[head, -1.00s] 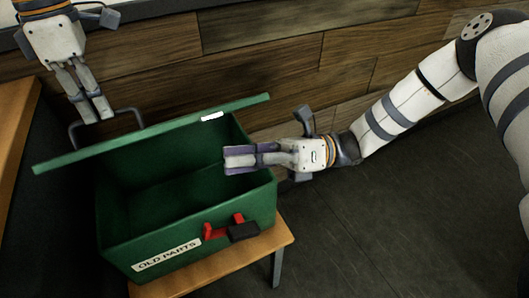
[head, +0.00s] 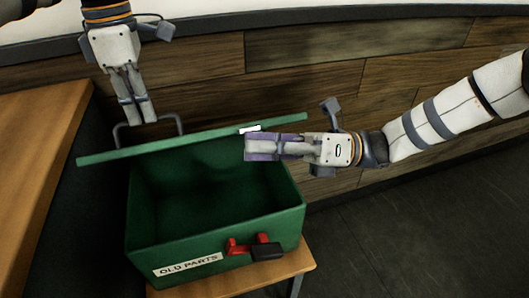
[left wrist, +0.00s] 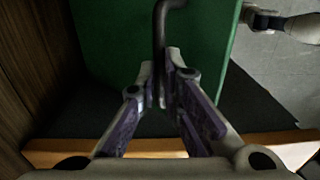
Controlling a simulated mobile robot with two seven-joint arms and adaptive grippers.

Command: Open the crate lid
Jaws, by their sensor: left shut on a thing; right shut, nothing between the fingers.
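The green crate (head: 215,240) stands with its top open, and an "OLD PARTS" label (head: 187,265) is on its front. Its green lid (head: 190,142) is raised at the back, seen nearly edge-on. My left gripper (head: 140,115) is shut on the lid's dark handle (head: 176,122), behind the lid. In the left wrist view the fingers (left wrist: 165,90) close around the handle (left wrist: 159,35) beside the green lid (left wrist: 110,40). My right gripper (head: 248,150) is shut and empty, over the crate's back right part, close to the lid; I cannot tell whether they touch.
A red and black latch (head: 250,247) is on the crate's front. The crate rests on a wooden stand (head: 290,275). A wooden counter (head: 40,170) is at left and a wood-plank wall (head: 330,90) behind. Dark floor (head: 430,220) lies open at right.

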